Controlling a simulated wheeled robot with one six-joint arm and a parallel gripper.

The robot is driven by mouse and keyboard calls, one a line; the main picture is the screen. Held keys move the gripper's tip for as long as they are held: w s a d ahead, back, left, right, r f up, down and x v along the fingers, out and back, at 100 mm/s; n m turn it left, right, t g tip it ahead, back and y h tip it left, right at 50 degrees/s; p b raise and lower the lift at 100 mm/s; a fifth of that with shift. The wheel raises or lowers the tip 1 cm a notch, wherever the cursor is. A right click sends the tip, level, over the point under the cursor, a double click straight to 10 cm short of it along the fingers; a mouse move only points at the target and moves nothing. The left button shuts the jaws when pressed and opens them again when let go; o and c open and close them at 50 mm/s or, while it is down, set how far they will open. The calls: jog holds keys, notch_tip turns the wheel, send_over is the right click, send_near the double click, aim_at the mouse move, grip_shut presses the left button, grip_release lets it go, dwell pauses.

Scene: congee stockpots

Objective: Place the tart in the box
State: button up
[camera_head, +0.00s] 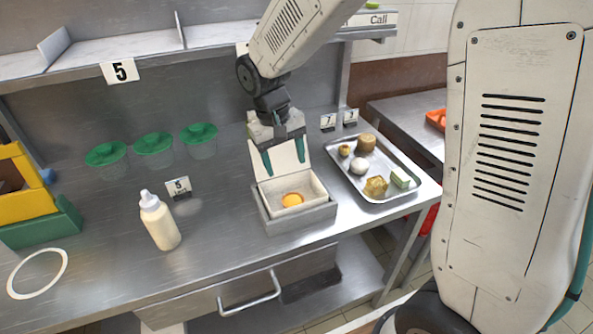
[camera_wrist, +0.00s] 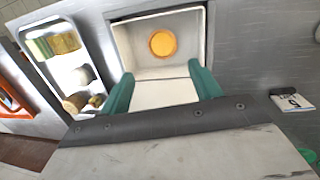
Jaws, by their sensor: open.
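The tart (camera_head: 292,200) is a small orange-yellow round thing lying inside the open box (camera_head: 325,213), on its floor. In the wrist view the tart (camera_wrist: 162,43) also shows inside the box (camera_wrist: 117,43), apart from the walls. The box is grey outside and white inside, with its white lid raised at the back. My gripper (camera_head: 284,165) is open and empty, above the back part of the box near the lid. In the wrist view the teal fingers of my gripper (camera_wrist: 163,88) are spread apart, with nothing between them but the white lid behind.
A metal tray (camera_head: 398,192) with several food pieces stands right of the box. A white-capped bottle (camera_head: 160,222) stands to the left. Several green-lidded cups (camera_head: 153,144) stand behind. A white ring (camera_head: 37,274) and a yellow-green bin (camera_head: 27,200) are at far left. A shelf (camera_head: 140,46) runs above.

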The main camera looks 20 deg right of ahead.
jog(key=shift+r, duration=0.25)
jog(key=s+d+r+t+y, duration=0.1)
jog(key=s+d+r, duration=0.4)
jog(key=s+r, duration=0.5)
jog(key=s+d+r+t, duration=0.1)
jog(key=s+d, duration=0.1)
jog(key=s, duration=1.3)
jog(key=shift+d+r+m+y, duration=0.3)
jog(key=shift+y, duration=0.1)
